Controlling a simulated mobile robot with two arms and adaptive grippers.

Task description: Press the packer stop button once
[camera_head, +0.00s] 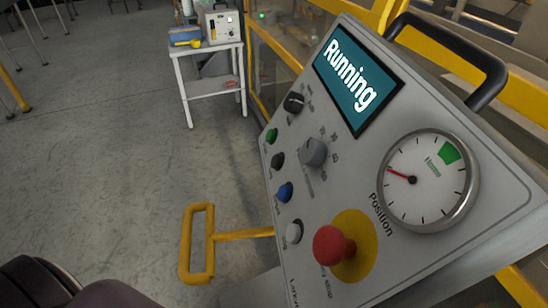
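The packer's grey control panel (345,185) fills the right half of the head view, tilted. Its screen (358,80) reads "Running". A column of small buttons runs down the panel's left side: green (271,136), black (277,160), blue (285,192) and white (294,231). Their labels are too small to read, so I cannot tell by label which one is stop. A large red mushroom button (331,246) stands out from a yellow disc (362,240) at the lower middle of the panel. Neither of my grippers is in view, and nothing touches the buttons.
The panel also has a black knob (294,102), a grey knob (313,152) and a position gauge (428,180). A black handle (480,58) juts out at its upper right. A yellow bar loop (197,243) sticks out left. A white cart (213,84) stands behind.

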